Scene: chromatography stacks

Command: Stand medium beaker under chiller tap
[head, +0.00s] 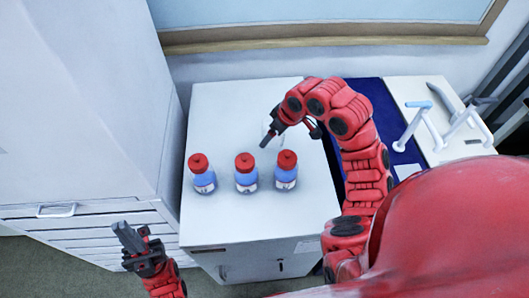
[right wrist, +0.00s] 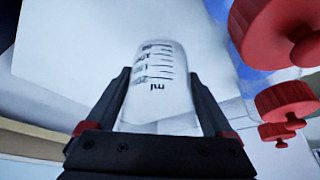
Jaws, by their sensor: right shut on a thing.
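The medium beaker (right wrist: 158,85) is clear, with dark graduation marks and "ml" lettering, and stands between the two black fingers of my right gripper (right wrist: 158,105). The fingers are shut on its sides. In the head view my right gripper (head: 272,134) is over the back of the white cabinet top, and the beaker is faint and mostly hidden there. A white tap-like fitting with a blue end (head: 418,106) stands on a white surface at the right. I cannot tell whether it is the chiller tap. My left gripper (head: 132,240) is low at the left, apart from everything; its finger gap is unclear.
Three red-capped bottles of blue liquid, left (head: 204,180), middle (head: 246,180) and right (head: 286,178), stand in front of my right gripper. A dark blue surface (head: 377,98) lies between the white cabinet top (head: 225,120) and the right-hand unit (head: 402,92). A tall cabinet (head: 85,90) stands left.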

